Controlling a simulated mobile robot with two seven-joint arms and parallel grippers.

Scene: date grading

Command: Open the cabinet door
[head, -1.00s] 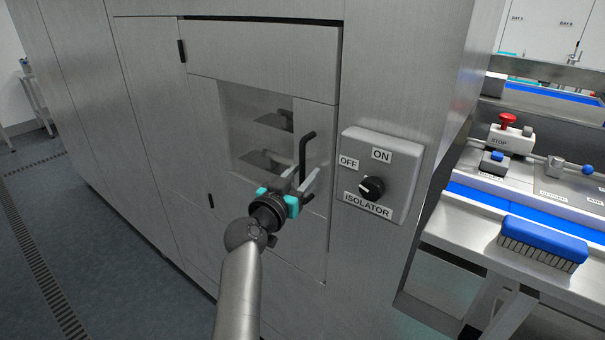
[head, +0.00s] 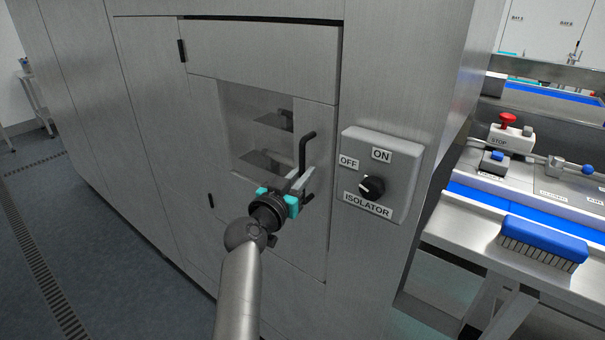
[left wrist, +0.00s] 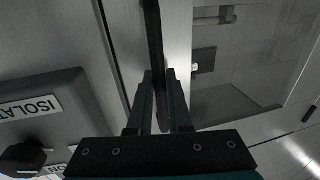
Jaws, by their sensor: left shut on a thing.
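The cabinet door (head: 205,130) is a grey metal panel with a window (head: 245,105), and it looks closed in its frame. Its black bar handle (head: 303,150) stands upright near the door's right edge. My left gripper (head: 302,183) is at the lower part of the handle and shut on it. In the left wrist view the handle (left wrist: 153,45) runs between the two fingers of the gripper (left wrist: 159,90). Part of the handle is hidden by the fingers. My right gripper is not in view.
A grey isolator box (head: 400,160) with a black knob (head: 372,187) sticks out just right of the door. Further right is a bench with a blue brush (head: 543,238) and a red stop button (head: 508,119). The floor (head: 100,240) at the left is clear.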

